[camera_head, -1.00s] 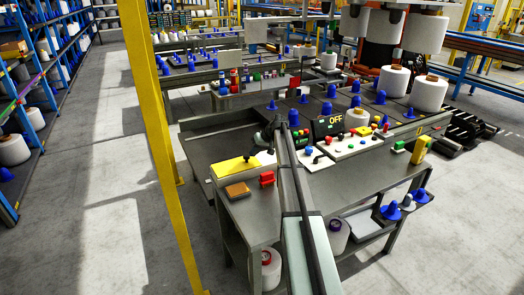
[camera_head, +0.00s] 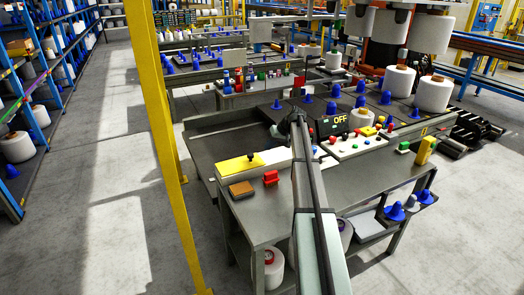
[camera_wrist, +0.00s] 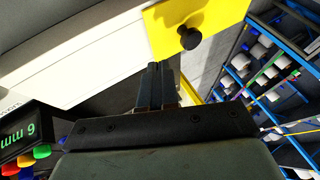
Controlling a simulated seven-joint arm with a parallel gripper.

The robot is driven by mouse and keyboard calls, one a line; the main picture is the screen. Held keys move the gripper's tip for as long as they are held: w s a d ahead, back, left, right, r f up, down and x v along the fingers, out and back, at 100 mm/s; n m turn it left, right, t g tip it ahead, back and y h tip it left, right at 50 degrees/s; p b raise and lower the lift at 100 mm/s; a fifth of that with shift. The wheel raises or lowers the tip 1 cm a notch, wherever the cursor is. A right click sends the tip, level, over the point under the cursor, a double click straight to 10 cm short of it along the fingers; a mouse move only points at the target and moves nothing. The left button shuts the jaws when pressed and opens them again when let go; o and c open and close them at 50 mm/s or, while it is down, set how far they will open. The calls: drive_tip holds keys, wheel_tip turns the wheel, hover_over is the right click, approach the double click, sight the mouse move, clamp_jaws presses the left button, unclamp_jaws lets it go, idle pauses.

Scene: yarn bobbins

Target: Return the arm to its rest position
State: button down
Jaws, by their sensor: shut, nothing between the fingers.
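My arm reaches over the grey workbench (camera_head: 262,215) in the head view, from the bottom edge up to the control panels. My gripper (camera_head: 297,117) is at its far end, small and dark, in front of the panel showing OFF. In the wrist view the two dark fingers of my gripper (camera_wrist: 155,85) lie together, shut and empty. A yellow plate with a black knob (camera_wrist: 192,32) is beyond them, on a long white panel (camera_wrist: 75,50). The arm hides part of the bench and the white bin below it.
The yellow-and-white panel (camera_head: 240,165), an orange-brown block (camera_head: 240,190) and a red piece (camera_head: 271,177) lie left of my arm. The button panel (camera_head: 355,144) and blue cones stand right and behind. A yellow post (camera_head: 160,110) rises at the left.

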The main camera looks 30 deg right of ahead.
drive_tip(key=v, duration=0.7)
